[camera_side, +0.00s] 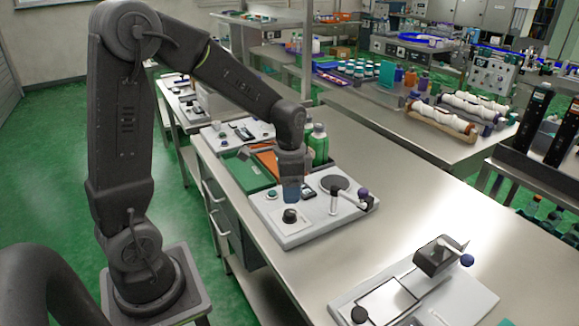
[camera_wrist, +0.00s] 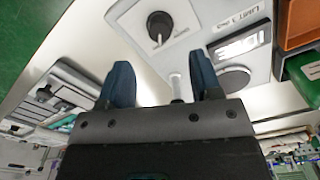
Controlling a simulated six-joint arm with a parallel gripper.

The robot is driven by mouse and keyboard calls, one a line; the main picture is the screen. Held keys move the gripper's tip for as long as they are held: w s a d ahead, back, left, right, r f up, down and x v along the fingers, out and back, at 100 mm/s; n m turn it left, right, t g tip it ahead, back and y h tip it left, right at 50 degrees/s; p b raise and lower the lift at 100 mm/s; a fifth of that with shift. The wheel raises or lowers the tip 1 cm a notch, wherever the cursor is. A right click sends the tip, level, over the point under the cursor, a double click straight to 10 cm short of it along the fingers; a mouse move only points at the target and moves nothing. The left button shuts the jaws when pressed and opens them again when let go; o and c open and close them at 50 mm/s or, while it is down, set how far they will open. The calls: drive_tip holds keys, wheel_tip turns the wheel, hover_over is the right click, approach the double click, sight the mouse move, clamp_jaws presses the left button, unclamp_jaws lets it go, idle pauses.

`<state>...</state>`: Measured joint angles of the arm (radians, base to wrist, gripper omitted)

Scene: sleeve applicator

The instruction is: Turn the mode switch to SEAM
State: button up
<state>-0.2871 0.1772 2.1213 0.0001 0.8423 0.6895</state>
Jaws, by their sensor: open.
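A black round knob (camera_side: 290,216), which looks like the mode switch, sits on a pale plate near the front left of a light grey unit (camera_side: 283,232). In the wrist view the knob (camera_wrist: 160,24) shows a white pointer line towards the bottom of the picture. No SEAM lettering can be read. My gripper (camera_side: 291,194) hangs just above and behind the knob in the side view, apart from it. In the wrist view its two blue fingers (camera_wrist: 162,78) are spread with nothing between them.
The unit also carries a dark disc (camera_side: 334,183), a small display (camera_side: 309,192) and a lever with a dark ball (camera_side: 362,193). Green bottles (camera_side: 318,146) and an orange tray (camera_side: 266,161) stand close behind my gripper. Another machine (camera_side: 410,285) is at the front right. Bare bench lies between.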

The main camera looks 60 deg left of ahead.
sight(289, 212)
wheel_tip(289, 212, up, 6)
drive_tip(key=shift+r, duration=0.15)
idle(0.3)
drive_tip(key=s+d+r+n+t, duration=0.2)
drive_tip(key=s+d+r, duration=0.1)
drive_tip(key=s+d, duration=0.2)
drive_tip(key=s+d+r+n+t, duration=0.2)
drive_tip(key=s+d, duration=0.3)
drive_tip(key=s, duration=0.4)
drive_tip(key=shift+r+n+t, duration=0.3)
drive_tip(key=shift+r+t, duration=0.35)
drive_tip(key=shift+t, duration=0.15)
